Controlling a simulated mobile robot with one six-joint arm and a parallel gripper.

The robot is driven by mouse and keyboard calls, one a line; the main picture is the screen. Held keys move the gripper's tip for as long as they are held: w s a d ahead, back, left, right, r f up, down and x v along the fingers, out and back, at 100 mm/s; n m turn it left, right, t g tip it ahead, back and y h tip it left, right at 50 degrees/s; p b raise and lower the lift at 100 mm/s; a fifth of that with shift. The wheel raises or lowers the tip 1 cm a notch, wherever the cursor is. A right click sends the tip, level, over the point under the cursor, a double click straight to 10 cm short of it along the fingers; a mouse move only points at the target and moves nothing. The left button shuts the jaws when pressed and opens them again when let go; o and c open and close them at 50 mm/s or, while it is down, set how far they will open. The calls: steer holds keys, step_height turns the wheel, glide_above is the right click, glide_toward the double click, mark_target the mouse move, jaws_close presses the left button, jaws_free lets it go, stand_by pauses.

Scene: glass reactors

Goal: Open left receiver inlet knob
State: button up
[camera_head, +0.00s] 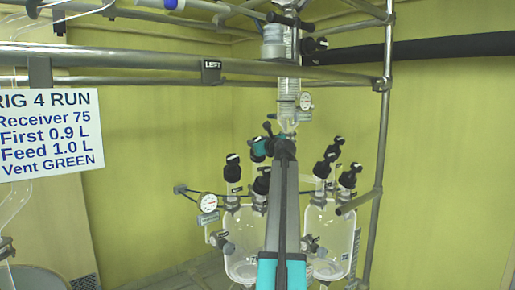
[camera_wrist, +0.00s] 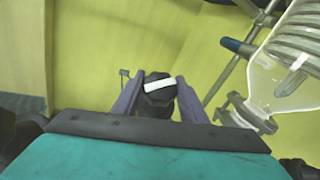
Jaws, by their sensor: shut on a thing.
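In the wrist view, my gripper (camera_wrist: 160,98) has its two fingers on either side of a black knob (camera_wrist: 158,98) with a white bar across its face, and is shut on it. The bar lies nearly level, slightly tilted. In the head view my arm reaches up the middle and hides the fingertips and the held knob. The left receiver (camera_head: 242,248) is a clear glass vessel low in the middle, partly covered by my arm. Black knobs (camera_head: 232,172) stand above it. I cannot tell from the head view which knob is held.
A second glass receiver (camera_head: 329,236) stands right of my arm, with black-capped fittings (camera_head: 348,178). A round gauge (camera_head: 208,202) is at left. A glass column (camera_head: 288,95) rises behind, also close at right in the wrist view. Metal rails (camera_head: 140,62) cross above. A sign (camera_head: 48,135) hangs left.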

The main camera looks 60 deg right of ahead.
steer(key=shift+d+n+t+y+b, duration=0.2)
steer(key=shift+n+t+y+b, duration=0.5)
steer(key=shift+n+y, duration=0.75)
steer(key=shift+w+r+n+y, duration=0.1)
steer(key=shift+r+n+y, duration=0.05)
steer(key=shift+n+y, duration=0.65)
steer(key=n+y+p, duration=0.2)
steer(key=n, duration=0.1)
steer(key=shift+a+r+y, duration=0.1)
steer(key=shift+a+y, duration=0.05)
steer(key=shift+y, duration=0.2)
steer(key=shift+n+y+p, duration=0.25)
steer(key=shift+y+p, duration=0.05)
steer(key=shift+p, duration=0.1)
steer(key=shift+n+g+y+p, duration=0.3)
steer(key=shift+n+p, duration=0.1)
steer(key=shift+p, duration=0.05)
steer(key=shift+a+f, duration=0.15)
steer(key=shift+f, duration=0.15)
steer(key=o, duration=1.1)
steer(key=shift+c, duration=0.2)
steer(key=shift+a+r, duration=0.1)
